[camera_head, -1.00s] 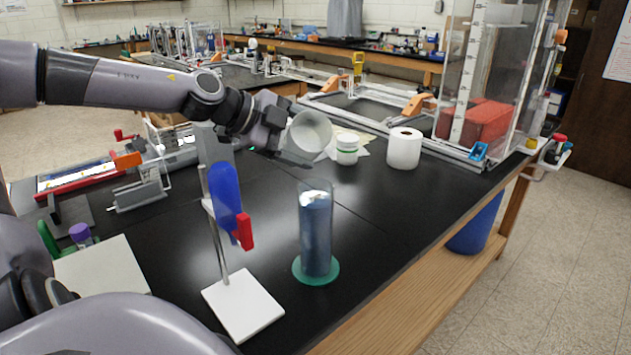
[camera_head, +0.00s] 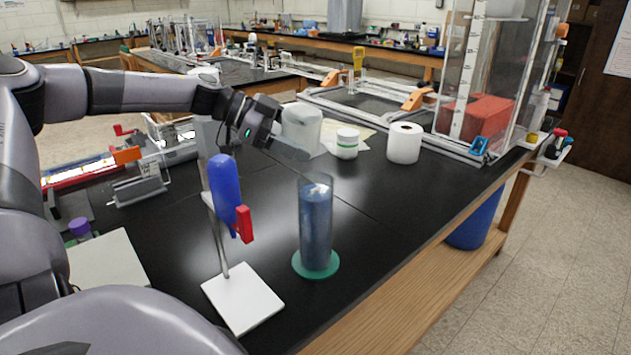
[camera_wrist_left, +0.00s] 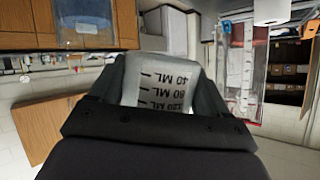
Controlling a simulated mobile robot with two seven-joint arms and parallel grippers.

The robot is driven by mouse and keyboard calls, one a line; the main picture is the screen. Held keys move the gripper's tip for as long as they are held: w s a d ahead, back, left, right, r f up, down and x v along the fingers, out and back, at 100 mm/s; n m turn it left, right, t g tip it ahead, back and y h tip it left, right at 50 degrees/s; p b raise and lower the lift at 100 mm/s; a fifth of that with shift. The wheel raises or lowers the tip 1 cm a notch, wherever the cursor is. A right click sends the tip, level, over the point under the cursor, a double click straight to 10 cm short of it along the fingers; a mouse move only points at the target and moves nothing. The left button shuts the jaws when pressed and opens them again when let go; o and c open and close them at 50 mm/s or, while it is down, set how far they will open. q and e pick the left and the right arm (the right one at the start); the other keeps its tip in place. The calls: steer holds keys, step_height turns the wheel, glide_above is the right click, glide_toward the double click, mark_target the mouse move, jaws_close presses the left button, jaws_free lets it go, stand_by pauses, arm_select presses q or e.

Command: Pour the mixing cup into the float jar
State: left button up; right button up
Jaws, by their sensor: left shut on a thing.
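The mixing cup (camera_head: 303,124) is whitish and translucent, shut in my left gripper (camera_head: 290,146) above the bench. In the head view its side faces me and its mouth does not show. In the left wrist view the cup (camera_wrist_left: 163,84) sits between both fingers, its ML marks upside down in the picture. The float jar (camera_head: 316,225) is a tall clear cylinder with bluish contents, upright on a round green base. The cup is up and behind the jar in the picture, apart from it. My right gripper is not in view.
A stand with a white base (camera_head: 243,300) holds a blue bulb (camera_head: 224,190) and red clip (camera_head: 244,224) left of the jar. A white tub (camera_head: 347,143) and paper roll (camera_head: 404,143) stand behind it. The black bench right of the jar is clear.

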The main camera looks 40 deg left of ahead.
arm_select(q)
steer(key=shift+w+a+f+b, duration=0.15)
steer(key=shift+f+b, duration=0.15)
steer(key=shift+f, duration=0.15)
steer(key=shift+a+f+b, duration=0.15)
steer(key=shift+f+b, duration=0.15)
steer(key=shift+f, duration=0.15)
steer(key=shift+n+h, duration=0.8)
steer(key=f+b, duration=0.6)
steer(key=shift+w+a, duration=0.2)
steer(key=shift+a, duration=0.1)
step_height(320, 180, up, 5)
steer(key=p, duration=0.4)
steer(key=shift+r, duration=0.2)
steer(key=shift+f, duration=0.15)
steer(key=shift+f, duration=0.15)
step_height(320, 180, down, 5)
steer(key=b, duration=0.5)
steer(key=shift+m+y, duration=0.4)
steer(key=shift+m, duration=0.1)
steer(key=shift+s+d+r+p, duration=0.1)
steer(key=shift+d+r+p, duration=0.05)
steer(key=shift+r+p, duration=1.35)
steer(key=shift+s+d+r+p, duration=0.1)
steer(key=shift+d+r+p, duration=0.05)
steer(key=shift+r+p, duration=1.35)
steer(key=shift+f, duration=0.3)
